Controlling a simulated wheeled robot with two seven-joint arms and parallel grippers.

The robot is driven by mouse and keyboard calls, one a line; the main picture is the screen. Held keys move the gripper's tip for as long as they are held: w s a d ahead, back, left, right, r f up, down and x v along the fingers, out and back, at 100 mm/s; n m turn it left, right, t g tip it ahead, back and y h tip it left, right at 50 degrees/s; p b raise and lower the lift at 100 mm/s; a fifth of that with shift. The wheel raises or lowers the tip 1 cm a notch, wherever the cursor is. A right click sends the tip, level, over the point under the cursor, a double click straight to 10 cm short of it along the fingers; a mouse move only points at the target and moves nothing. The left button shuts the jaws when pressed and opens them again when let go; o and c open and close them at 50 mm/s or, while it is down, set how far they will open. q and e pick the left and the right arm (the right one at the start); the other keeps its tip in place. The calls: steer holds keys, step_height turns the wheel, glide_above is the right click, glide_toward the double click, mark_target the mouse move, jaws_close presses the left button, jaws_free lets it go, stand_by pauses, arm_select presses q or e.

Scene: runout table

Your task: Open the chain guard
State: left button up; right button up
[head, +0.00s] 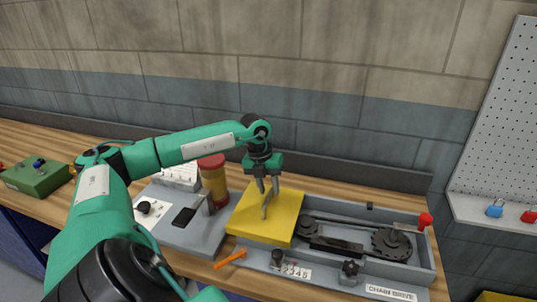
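The yellow chain guard (283,221) lies as a flat plate at the left end of the grey chain drive housing (429,258). The chain and its dark sprockets (391,243) show uncovered to the right of the plate. My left gripper (268,190) points down over the yellow plate, its fingers a little apart. A slim grey piece (265,211) shows just below the fingers against the plate; I cannot tell whether it is a handle or whether the fingers touch it. My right gripper is not in view.
A red knob (425,221) stands at the housing's right end. An orange tool (230,258) lies at the front edge. A red-lidded jar (213,181) stands left of the guard. A green box (39,176) sits far left. A pegboard (505,130) rises at right.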

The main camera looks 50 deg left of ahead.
mark_target(260, 201)
arm_select(q)
steer(key=shift+a+r, duration=0.15)
steer(key=shift+r, duration=0.35)
step_height(260, 201, up, 12)
steer(key=s+a+b, duration=0.1)
steer(key=a+b, duration=0.1)
steer(key=shift+s+r, duration=0.2)
steer(key=shift+r, duration=0.05)
steer(key=shift+f, duration=0.1)
stand_by(0.3)
